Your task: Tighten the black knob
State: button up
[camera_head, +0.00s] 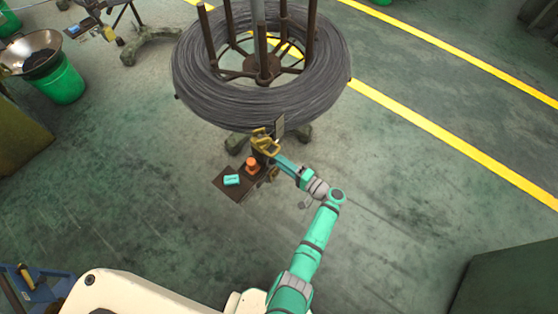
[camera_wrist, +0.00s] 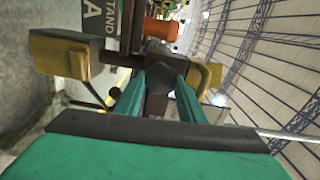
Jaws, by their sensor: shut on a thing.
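The black knob (camera_wrist: 162,56) shows in the wrist view as a dark rounded end between and just beyond my two green fingertips. My gripper (camera_wrist: 168,78) is shut on it, with a finger on each side. In the head view my gripper (camera_head: 277,158) reaches the small stand below the wire coil, beside a yellow part (camera_head: 264,142). The knob itself cannot be made out in the head view. How tight the knob is cannot be told.
Yellow blocks flank the knob in the wrist view, the nearer one (camera_wrist: 58,55) at left. A dark base plate (camera_head: 238,193) carries an orange part (camera_head: 252,163) and a turquoise box (camera_head: 232,180). The large wire coil (camera_head: 205,90) stands behind. Floor to the right is clear.

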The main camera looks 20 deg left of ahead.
jog(key=shift+m, duration=0.4)
jog(key=o, duration=1)
jog(key=shift+o, duration=0.2)
jog(key=v, duration=1.1)
